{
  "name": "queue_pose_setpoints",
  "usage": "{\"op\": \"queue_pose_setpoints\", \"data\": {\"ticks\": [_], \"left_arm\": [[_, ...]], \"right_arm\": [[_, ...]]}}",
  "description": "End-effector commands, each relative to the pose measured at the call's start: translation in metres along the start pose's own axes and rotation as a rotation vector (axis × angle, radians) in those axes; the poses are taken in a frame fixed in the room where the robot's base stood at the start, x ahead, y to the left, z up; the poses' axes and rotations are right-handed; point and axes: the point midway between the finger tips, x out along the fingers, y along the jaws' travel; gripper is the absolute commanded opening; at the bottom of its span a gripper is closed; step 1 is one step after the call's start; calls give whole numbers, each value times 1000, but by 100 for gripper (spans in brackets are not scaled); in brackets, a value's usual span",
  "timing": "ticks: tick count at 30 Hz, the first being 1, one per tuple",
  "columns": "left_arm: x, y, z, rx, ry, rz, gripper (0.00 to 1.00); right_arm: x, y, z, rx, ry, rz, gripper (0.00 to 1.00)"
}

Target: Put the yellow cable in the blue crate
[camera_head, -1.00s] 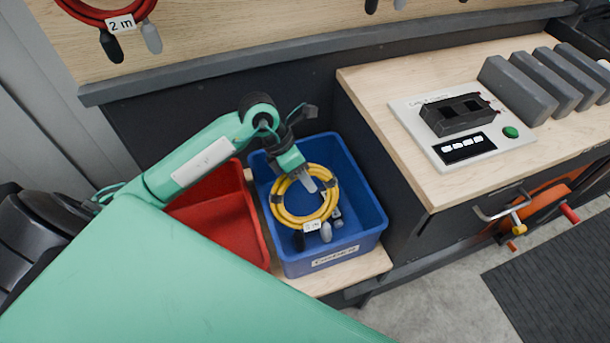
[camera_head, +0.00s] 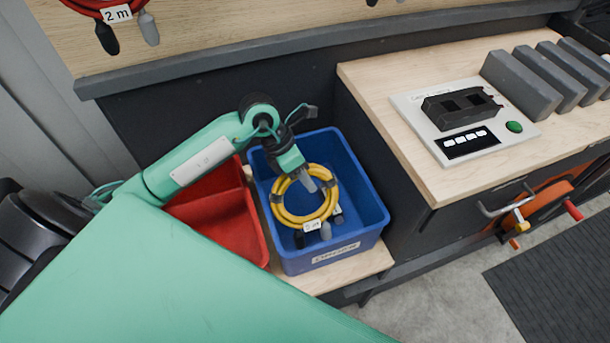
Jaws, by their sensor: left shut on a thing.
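The yellow cable (camera_head: 283,212) is a coiled loop with dark ties, a white tag and dark and grey plug ends. In the head view it is over the inside of the blue crate (camera_head: 375,222). My left gripper (camera_head: 308,183) reaches down over the crate and is shut on the coil's upper edge. The coil appears within the crate's walls; I cannot tell whether it touches the floor. The crate carries a white label on its front wall. My right gripper is not in view.
A red bin (camera_head: 225,222) stands just left of the crate on the same wooden shelf (camera_head: 330,290). The wooden bench (camera_head: 385,120) at right holds a cable tester (camera_head: 462,120) and several grey blocks (camera_head: 522,84). A red cable (camera_head: 100,8) hangs on the back board.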

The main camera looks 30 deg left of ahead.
Motion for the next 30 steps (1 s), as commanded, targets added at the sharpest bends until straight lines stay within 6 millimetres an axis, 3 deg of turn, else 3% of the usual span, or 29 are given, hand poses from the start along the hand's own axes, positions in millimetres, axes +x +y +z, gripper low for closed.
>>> {"op": "queue_pose_setpoints", "data": {"ticks": [20, 21, 24, 30], "left_arm": [[10, 4, -4, 1, -2, 0, 0], [10, 4, -4, 1, -2, 0, 35], [10, 4, -4, 1, -2, 0, 54], [10, 4, -4, 1, -1, 0, 54]], "right_arm": [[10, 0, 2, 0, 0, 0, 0], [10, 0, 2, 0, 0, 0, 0], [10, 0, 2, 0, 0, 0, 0], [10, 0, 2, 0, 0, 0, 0]]}}
